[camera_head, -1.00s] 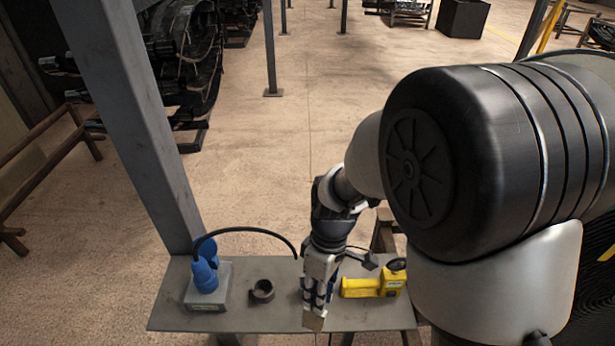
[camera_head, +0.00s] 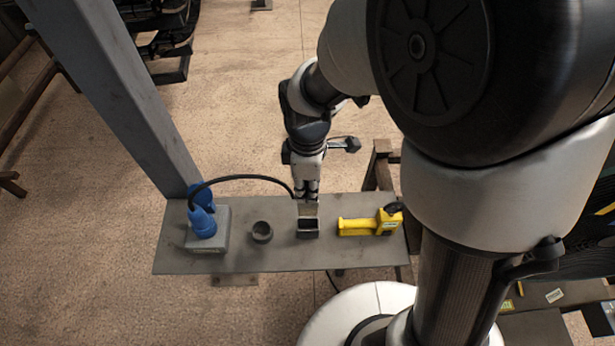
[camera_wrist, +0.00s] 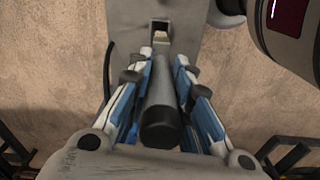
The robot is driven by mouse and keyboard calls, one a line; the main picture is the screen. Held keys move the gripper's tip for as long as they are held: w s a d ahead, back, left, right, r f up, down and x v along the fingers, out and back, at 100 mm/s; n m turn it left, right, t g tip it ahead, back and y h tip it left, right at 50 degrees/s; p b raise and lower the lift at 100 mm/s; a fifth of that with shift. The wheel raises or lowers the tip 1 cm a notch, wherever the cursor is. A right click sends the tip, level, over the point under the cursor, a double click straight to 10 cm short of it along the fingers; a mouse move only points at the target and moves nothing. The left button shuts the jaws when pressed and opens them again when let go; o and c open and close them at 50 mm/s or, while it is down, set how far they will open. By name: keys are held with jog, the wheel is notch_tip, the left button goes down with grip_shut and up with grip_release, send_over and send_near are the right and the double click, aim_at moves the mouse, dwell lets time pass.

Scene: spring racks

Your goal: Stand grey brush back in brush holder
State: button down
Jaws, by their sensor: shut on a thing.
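My gripper (camera_head: 306,188) is shut on the grey brush and points down over the grey shelf (camera_head: 235,262). In the wrist view the brush (camera_wrist: 163,105) shows as a grey round handle with a dark end, between the blue and white fingers of my gripper (camera_wrist: 160,78). The brush's paler lower part (camera_head: 307,208) shows below the fingers in the head view. A small dark open box (camera_head: 307,232), apparently the brush holder, stands directly under it. I cannot tell whether the brush's lower end is inside the box or just above or behind it.
A dark round cup (camera_head: 262,233) stands left of the box. A yellow tool (camera_head: 365,226) lies right. A blue plug on a grey block (camera_head: 207,230), with a black cable, stands at the left. A steel post (camera_head: 125,95) rises behind the shelf's left end.

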aim_at(308, 212)
jog(key=shift+f+b, duration=1.95)
jog(key=shift+f, duration=0.8)
jog(key=shift+f+b, duration=2.35)
jog(key=shift+f, duration=1)
jog(key=c, duration=1.4)
grip_release()
jog(key=shift+o, duration=0.2)
notch_tip(308, 212, up, 12)
jog(key=shift+w+r, duration=0.1)
